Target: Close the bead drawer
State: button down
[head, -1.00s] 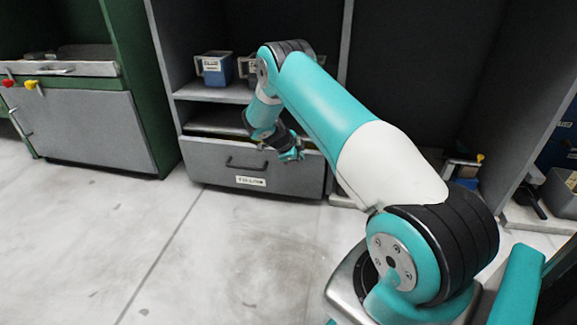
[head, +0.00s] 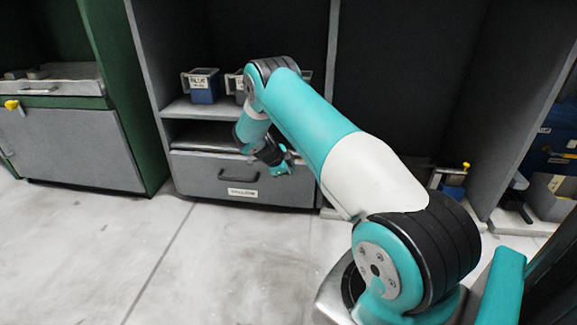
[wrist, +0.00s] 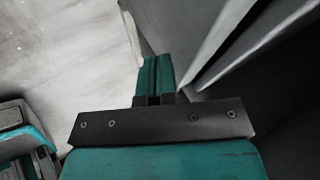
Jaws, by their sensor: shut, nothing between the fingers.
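The bead drawer (head: 225,186) is a grey drawer low in the cabinet, with a dark handle (head: 232,177) and a white label reading YELLOW. Its front seems to stand out from the cabinet, with a gap above it; how far it is open I cannot tell. My gripper (head: 286,167) is shut and empty at the right part of the drawer front, near its upper edge. In the wrist view my teal fingertips (wrist: 156,62) are together beside a grey panel, probably the drawer front. Whether they touch it I cannot tell.
On the shelf above stand a blue labelled bin (head: 202,86) and another bin partly behind my arm. A green cabinet (head: 115,85) with a grey door stands at left. At right are a blue case (head: 553,150) and a grey bin (head: 552,195). The floor in front is clear.

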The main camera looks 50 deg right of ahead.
jog(key=a+f+p+v, duration=0.1)
jog(key=p+v, duration=0.4)
jog(key=v, duration=0.6)
jog(key=shift+s+a+p, duration=0.2)
jog(key=shift+s+p, duration=0.1)
jog(key=shift+s, duration=0.4)
jog(key=shift+r, duration=0.2)
jog(key=s+a+r+n+t+y+p, duration=0.25)
jog(key=a+r+n+y+p, duration=0.3)
jog(key=a+r+n, duration=1.25)
jog(key=s+a+r+n+g+y+p, duration=0.1)
jog(key=s+a+r+n+y+p, duration=0.15)
jog(key=s+a+r+n, duration=0.95)
jog(key=s+a+r+n+g+y+p, duration=0.15)
jog(key=s+a+r+n+y, duration=0.3)
jog(key=s+a+r, duration=0.8)
jog(key=s+d+r+p, duration=0.1)
jog(key=d+r+p, duration=0.1)
jog(key=r+p, duration=1.4)
jog(key=s+d+r+p, duration=0.2)
jog(key=r+p, duration=1.5)
jog(key=p, duration=0.4)
jog(key=shift+r+n+t+h, duration=0.2)
jog(key=shift+n+t+h, duration=0.15)
jog(key=shift+h, duration=0.1)
